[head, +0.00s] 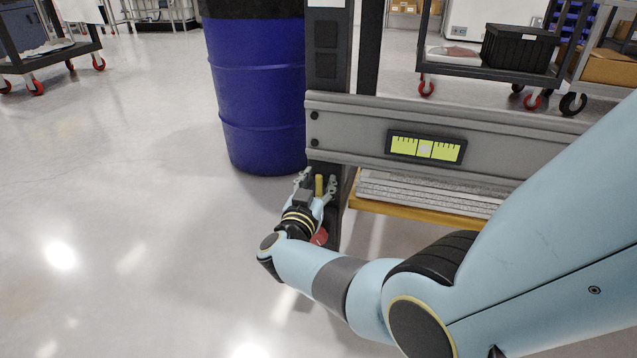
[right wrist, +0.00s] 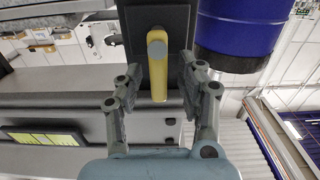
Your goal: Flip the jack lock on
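The jack lock appears as a yellow lever (head: 319,185) low on the dark upright post of the fixture. In the right wrist view the yellow lever (right wrist: 157,70) is a rounded bar against a dark plate, in line with the picture's vertical. My right gripper (head: 317,180) is at the post, with one finger on each side of the lever. In the right wrist view my right gripper (right wrist: 158,78) is open, with gaps showing between the fingers and the lever. My left gripper is not in view.
A grey rail (head: 350,136) with a yellow-green level gauge (head: 425,149) crosses right of the post. A blue barrel (head: 256,100) stands just left of the post. A red round part (head: 320,236) shows beside my right wrist. The floor (head: 120,220) at left is clear.

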